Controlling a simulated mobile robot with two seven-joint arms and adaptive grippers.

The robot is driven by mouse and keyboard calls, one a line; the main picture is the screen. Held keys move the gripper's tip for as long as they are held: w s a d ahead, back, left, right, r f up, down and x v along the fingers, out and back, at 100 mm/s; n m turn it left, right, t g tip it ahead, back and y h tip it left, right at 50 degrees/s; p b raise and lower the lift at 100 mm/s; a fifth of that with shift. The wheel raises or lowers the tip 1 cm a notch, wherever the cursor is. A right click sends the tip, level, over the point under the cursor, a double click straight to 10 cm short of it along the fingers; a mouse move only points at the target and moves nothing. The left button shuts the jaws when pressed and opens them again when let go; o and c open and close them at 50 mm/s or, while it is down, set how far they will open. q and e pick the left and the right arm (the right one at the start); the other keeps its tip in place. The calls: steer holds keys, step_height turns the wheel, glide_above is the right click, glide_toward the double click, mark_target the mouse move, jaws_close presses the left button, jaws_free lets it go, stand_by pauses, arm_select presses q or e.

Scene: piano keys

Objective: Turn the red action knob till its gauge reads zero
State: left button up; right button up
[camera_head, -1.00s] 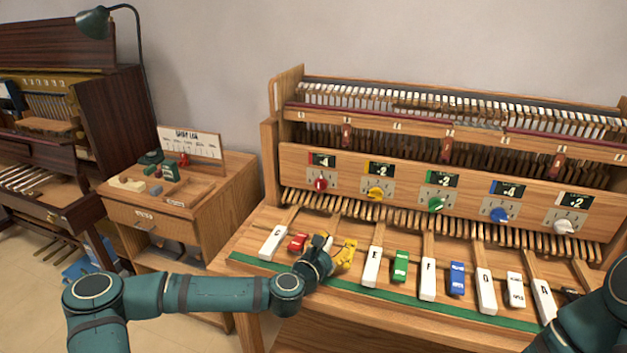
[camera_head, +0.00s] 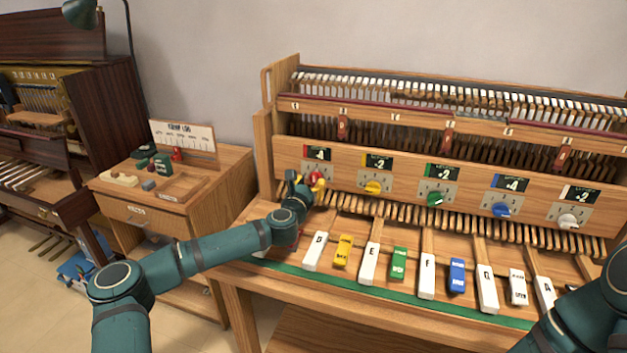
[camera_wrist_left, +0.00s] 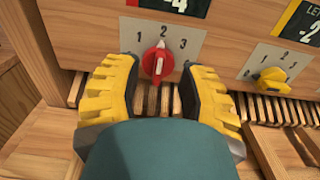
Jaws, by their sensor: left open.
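The red knob (camera_wrist_left: 158,62) is on the wooden front panel, on a plate marked 1, 2, 3, in the left wrist view. Its white pointer tilts up toward the 2. In the head view the red knob (camera_head: 315,180) is partly hidden by my left gripper (camera_head: 306,186). My right gripper is out of view.
The yellow knob (camera_head: 373,187), green knob (camera_head: 435,198), blue knob (camera_head: 501,210) and white knob (camera_head: 568,221) sit along the same panel, each under a gauge. Lettered keys lie below. A wooden side cabinet (camera_head: 150,214) stands at left.

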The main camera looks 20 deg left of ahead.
mark_target(314, 177)
arm_select(q)
steer(key=shift+w, duration=1.7)
jaws_close()
